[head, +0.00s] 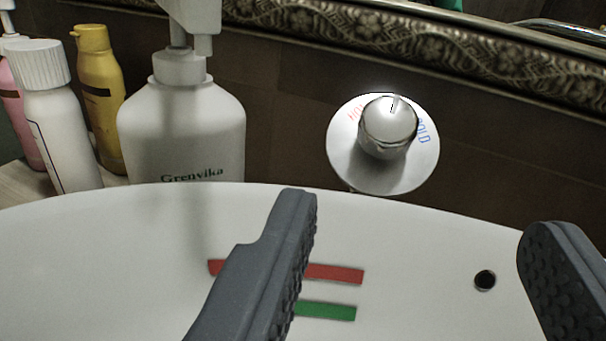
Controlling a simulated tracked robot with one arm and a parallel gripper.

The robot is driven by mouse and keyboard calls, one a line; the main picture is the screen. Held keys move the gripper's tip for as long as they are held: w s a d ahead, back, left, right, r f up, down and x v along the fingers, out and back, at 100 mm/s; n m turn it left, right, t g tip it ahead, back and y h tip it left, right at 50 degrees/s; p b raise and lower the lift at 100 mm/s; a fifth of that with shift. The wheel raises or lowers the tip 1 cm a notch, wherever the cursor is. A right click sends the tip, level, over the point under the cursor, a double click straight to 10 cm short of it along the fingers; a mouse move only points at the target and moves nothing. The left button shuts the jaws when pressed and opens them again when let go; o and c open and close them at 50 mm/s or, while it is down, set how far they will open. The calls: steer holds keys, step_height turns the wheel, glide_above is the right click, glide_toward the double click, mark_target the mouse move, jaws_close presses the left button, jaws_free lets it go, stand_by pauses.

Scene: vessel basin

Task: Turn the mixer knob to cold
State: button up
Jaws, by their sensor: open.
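The mixer knob (388,126) is a round silver knob on a white disc (366,172) fixed to the dark wall. The disc has red lettering, partly hidden, at its upper left and blue lettering ending in "OLD" at its right. The knob's mark points up, between the two words. My gripper (425,215) is open, with one dark grey finger at the lower middle and the other at the lower right. The fingers show below the knob in the picture and do not touch it.
The white basin (420,290) fills the lower part, with a red strip (335,272), a green strip (330,312) and a dark round hole (485,280). A large white pump bottle (182,130) and several smaller bottles stand at left. An ornate frame (400,40) runs above the knob.

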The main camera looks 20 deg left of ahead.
mark_target(388, 125)
steer(key=w, duration=0.4)
steer(key=w+a+f, duration=0.1)
steer(key=w, duration=0.3)
steer(key=w+a, duration=0.1)
steer(key=w, duration=0.2)
steer(key=shift+w+a+f, duration=0.15)
steer(key=shift+w, duration=0.25)
steer(key=shift+w+a, duration=0.1)
steer(key=shift+w, duration=0.5)
steer(key=c, duration=1)
